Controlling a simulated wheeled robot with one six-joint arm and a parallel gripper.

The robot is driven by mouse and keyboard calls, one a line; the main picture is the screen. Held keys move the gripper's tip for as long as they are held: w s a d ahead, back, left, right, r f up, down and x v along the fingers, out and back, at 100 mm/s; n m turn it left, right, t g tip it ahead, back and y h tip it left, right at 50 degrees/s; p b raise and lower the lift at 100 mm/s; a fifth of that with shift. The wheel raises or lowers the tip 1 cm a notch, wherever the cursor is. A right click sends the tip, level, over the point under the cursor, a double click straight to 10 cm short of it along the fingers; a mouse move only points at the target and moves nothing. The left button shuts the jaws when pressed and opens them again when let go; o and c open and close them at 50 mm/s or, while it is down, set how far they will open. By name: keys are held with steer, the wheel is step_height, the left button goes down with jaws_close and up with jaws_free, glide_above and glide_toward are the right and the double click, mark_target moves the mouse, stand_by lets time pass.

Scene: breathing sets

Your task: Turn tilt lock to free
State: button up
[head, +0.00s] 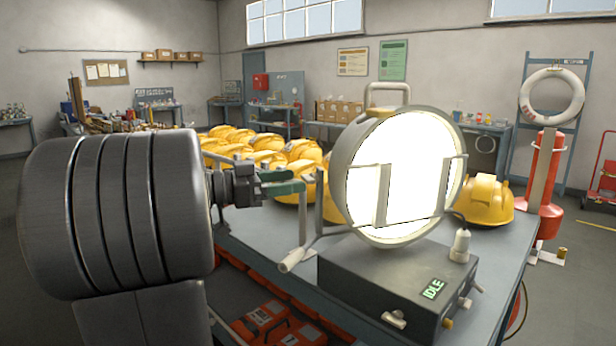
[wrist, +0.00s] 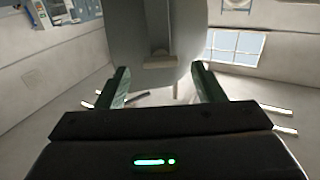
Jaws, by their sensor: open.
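A round lamp-like drum (head: 345,180) with a glowing white face stands in a bracket on a grey base box (head: 385,285). The box bears a green "IDLE" display (head: 433,289). My gripper (head: 300,186), with green fingers, is at the drum's left side. In the wrist view its fingers (wrist: 161,78) are spread. The grey drum body (wrist: 130,40) is ahead, with a small beige tab (wrist: 160,62) between the fingers, apart from both. I cannot tell if this tab is the tilt lock. No lock marking is readable.
A crank handle (head: 291,260) sticks out left of the box, below my gripper. A lever-like knob (head: 394,319) is on the box front. Several yellow helmet-like units (head: 262,142) lie behind on the bench, and another (head: 485,200) is to the right. Orange cases (head: 262,318) are below.

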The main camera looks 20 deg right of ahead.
mark_target(307, 177)
steer(key=shift+s+d, duration=0.1)
steer(key=shift+d, duration=2.25)
steer(key=shift+c, duration=0.4)
steer(key=c, duration=0.9)
steer(key=shift+f+n+b, duration=0.15)
steer(key=shift+n+b, duration=0.45)
steer(key=shift+n, duration=1)
steer(key=o, duration=1)
steer(key=a, duration=0.4)
steer(key=a+b, duration=0.1)
steer(key=a, duration=0.4)
steer(key=w+a, duration=0.1)
steer(key=a, duration=0.3)
steer(key=shift+a+b, duration=0.4)
